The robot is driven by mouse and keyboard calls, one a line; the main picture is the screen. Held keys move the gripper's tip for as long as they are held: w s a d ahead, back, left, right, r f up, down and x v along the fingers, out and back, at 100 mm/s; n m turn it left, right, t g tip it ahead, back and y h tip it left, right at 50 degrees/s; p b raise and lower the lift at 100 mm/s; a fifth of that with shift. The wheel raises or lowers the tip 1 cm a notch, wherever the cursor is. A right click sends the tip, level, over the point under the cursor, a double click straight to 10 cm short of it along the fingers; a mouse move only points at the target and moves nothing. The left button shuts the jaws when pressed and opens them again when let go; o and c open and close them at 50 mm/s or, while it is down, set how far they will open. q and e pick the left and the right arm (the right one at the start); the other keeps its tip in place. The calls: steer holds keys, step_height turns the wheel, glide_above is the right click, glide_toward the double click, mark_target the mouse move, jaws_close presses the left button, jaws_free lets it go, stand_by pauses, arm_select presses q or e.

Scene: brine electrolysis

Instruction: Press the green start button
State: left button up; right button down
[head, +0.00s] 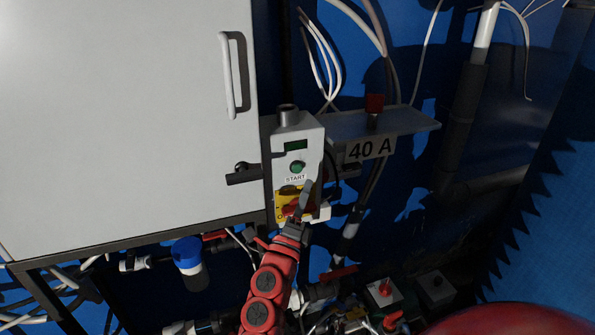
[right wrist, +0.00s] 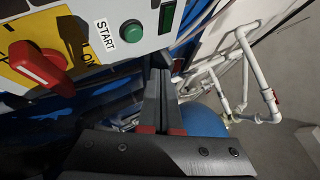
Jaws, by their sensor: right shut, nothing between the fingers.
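The green start button (head: 297,167) sits on the front of a grey control box (head: 312,142), above a START label. It also shows large in the right wrist view (right wrist: 132,31). Below it is a red rotary switch on a yellow plate (head: 284,201); the red handle shows in the right wrist view (right wrist: 40,68). My right gripper (head: 307,190) is shut and empty, in front of the box and below the button in the head view. In the right wrist view its fingers (right wrist: 160,72) are together, with their tips just below the button. I cannot tell whether they touch the box. My left gripper is not seen.
A large white cabinet (head: 120,110) with a handle stands left of the box. A shelf marked 40 A (head: 371,148) juts out to its right. Pipes and a blue-and-white fitting (head: 188,255) lie below. White pipes (right wrist: 246,70) show in the right wrist view.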

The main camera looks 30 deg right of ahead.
mark_target(301, 166)
steer(key=shift+w+d+b, duration=0.2)
steer(key=shift+w, duration=0.5)
steer(key=shift+w+d+b, duration=0.2)
steer(key=shift+w, duration=0.55)
steer(key=shift+w+d+b, duration=0.2)
steer(key=shift+w, duration=0.5)
steer(key=shift+w, duration=0.15)
steer(key=shift+w+d+b, duration=0.1)
steer(key=shift+w+b, duration=0.2)
steer(key=shift+w+d, duration=0.1)
steer(key=shift+w, duration=0.35)
stand_by(0.9)
stand_by(0.4)
steer(key=shift+s+a+r+b, duration=0.1)
steer(key=shift+s+a+b, duration=0.05)
steer(key=shift+s, duration=0.3)
steer(key=shift+s+a+b, duration=0.1)
steer(key=shift+s+b, duration=0.05)
steer(key=shift+s, duration=0.3)
